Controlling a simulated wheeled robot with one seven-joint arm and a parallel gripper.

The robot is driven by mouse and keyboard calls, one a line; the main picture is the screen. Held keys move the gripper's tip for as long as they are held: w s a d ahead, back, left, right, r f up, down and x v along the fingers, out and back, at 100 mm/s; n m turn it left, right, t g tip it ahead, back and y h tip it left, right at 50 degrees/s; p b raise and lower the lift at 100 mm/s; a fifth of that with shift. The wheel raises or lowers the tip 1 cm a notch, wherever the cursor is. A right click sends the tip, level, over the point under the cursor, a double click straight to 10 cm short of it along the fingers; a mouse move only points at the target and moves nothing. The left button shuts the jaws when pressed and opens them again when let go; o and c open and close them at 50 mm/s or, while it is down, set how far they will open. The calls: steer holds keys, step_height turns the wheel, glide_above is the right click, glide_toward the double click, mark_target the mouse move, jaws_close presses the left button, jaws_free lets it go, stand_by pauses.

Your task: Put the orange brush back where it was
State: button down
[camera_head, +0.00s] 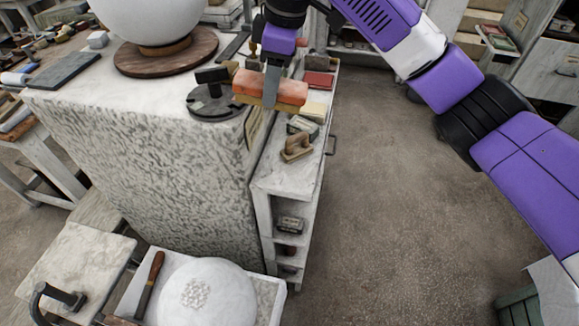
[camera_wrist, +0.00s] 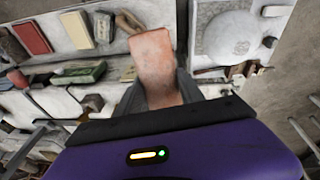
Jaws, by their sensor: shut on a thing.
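The orange brush (camera_head: 270,90) is a block with an orange upper part and a paler lower side. My gripper (camera_head: 272,84) is shut on it and holds it up beside the right edge of the big plaster-stained block, over the narrow shelf unit. In the wrist view the orange brush (camera_wrist: 154,62) sticks out from between the two fingers of my gripper (camera_wrist: 160,92). Whether it touches anything below cannot be told. The place it came from is not marked in these views.
The shelf unit (camera_head: 290,182) holds a wooden float (camera_head: 297,147), a red box (camera_head: 318,80) and several small boxes. On the big block (camera_head: 130,125) stand a black turntable (camera_head: 212,103) and a white sphere (camera_head: 155,18) on a round wooden base. Open floor (camera_head: 390,220) lies right.

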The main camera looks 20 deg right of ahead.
mark_target(289, 100)
steer(key=d+f, duration=0.1)
steer(key=d+f+m+g+h, duration=0.1)
steer(key=f, duration=0.1)
steer(key=d+f+g, duration=0.1)
steer(key=shift+s+f+h, duration=0.15)
steer(key=shift+s+h, duration=0.15)
steer(key=shift+s, duration=0.1)
step_height(289, 100, down, 15)
steer(key=shift+b, duration=0.55)
steer(key=shift+f, duration=2.45)
steer(key=shift+f, duration=0.1)
steer(key=c, duration=1)
jaws_free()
step_height(289, 100, up, 12)
steer(key=shift+r, duration=0.15)
